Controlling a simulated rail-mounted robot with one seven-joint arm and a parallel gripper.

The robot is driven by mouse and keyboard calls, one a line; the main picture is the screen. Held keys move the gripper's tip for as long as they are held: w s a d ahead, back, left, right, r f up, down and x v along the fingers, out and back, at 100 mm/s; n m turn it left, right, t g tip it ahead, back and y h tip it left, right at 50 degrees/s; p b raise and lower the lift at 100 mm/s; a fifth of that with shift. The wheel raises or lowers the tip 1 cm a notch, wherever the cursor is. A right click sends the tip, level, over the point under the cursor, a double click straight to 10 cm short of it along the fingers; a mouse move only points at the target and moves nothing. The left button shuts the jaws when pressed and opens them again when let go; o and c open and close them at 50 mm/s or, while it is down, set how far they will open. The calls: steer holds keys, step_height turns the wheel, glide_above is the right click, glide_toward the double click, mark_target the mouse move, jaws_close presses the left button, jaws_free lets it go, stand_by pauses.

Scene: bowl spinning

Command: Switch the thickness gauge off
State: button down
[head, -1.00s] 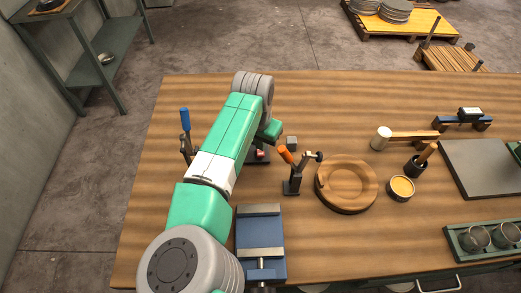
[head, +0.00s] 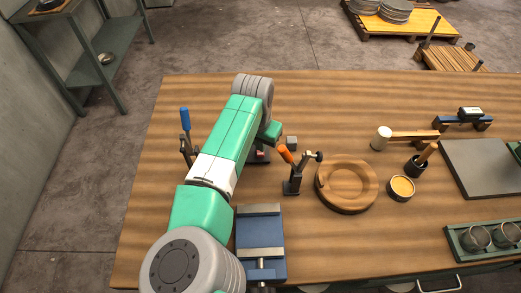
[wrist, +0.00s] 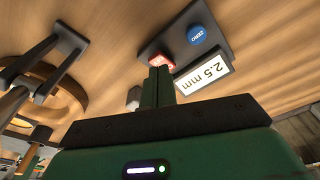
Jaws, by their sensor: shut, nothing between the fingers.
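The thickness gauge shows in the wrist view as a dark panel (wrist: 176,38) on the wooden table. Its lit display (wrist: 204,74) reads "2.5 mm". A blue button (wrist: 196,34) marked ZERO sits beside a red button (wrist: 162,61). My gripper (wrist: 160,73) is shut and empty, with its fingertips at the red button and covering part of it. I cannot tell whether they touch or press it. In the head view my arm hides most of the gauge; only a small part (head: 259,157) shows.
Close by on the table stand an orange-handled clamp (head: 294,174), a small grey block (head: 292,142) and a turned wooden bowl (head: 346,186). A blue vise (head: 260,246) is in front, and a blue-handled clamp (head: 186,128) is left of my arm. The table's back middle is clear.

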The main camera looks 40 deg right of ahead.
steer(key=shift+f, duration=0.8)
steer(key=shift+r, duration=0.1)
step_height(320, 180, up, 7)
steer(key=p, duration=0.7)
stand_by(0.6)
